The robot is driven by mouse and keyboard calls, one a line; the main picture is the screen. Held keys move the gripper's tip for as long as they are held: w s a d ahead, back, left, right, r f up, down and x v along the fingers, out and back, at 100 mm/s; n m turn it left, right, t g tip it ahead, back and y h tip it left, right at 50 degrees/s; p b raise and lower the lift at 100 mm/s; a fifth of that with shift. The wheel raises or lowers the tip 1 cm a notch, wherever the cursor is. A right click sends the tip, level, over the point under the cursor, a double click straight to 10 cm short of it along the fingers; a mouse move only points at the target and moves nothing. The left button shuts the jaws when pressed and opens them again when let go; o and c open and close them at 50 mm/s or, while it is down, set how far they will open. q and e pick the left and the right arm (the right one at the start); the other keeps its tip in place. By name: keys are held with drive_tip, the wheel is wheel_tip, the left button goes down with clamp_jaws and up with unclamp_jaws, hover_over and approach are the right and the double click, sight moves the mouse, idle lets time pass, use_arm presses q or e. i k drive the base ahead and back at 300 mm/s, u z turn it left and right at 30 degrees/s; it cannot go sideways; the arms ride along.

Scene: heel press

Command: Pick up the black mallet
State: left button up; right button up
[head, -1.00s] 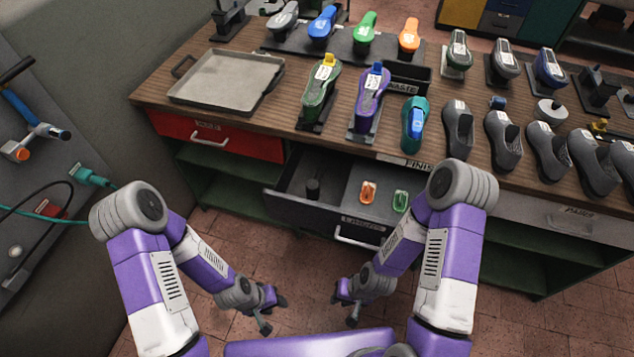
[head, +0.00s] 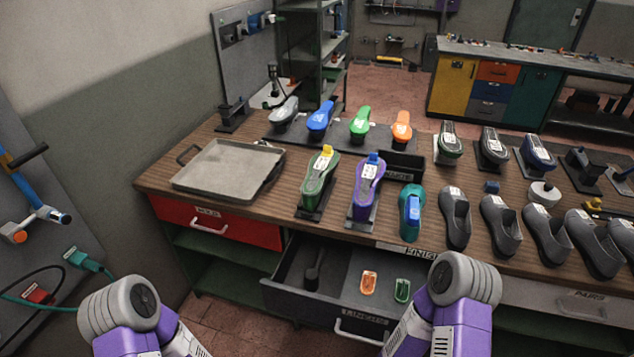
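A dark object (head: 312,275) lies in the left part of the open drawer (head: 290,300) under the bench. It has a thicker lower end and a narrower part pointing away, and may be the black mallet; it is dark against the drawer floor, so I cannot be sure. Both my forearms run off the bottom of the head view, so neither gripper is seen.
The drawer also holds an orange piece (head: 369,283) and a green piece (head: 402,290). The bench top (head: 285,215) above carries a grey tray (head: 212,187), several shoes on stands and dark shoe lasts. A tool board (head: 30,270) hangs at the left.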

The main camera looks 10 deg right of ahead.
sight(311, 279)
drive_tip(key=u, duration=1.7)
drive_tip(key=i, duration=1.15)
drive_tip(key=z, duration=2.15)
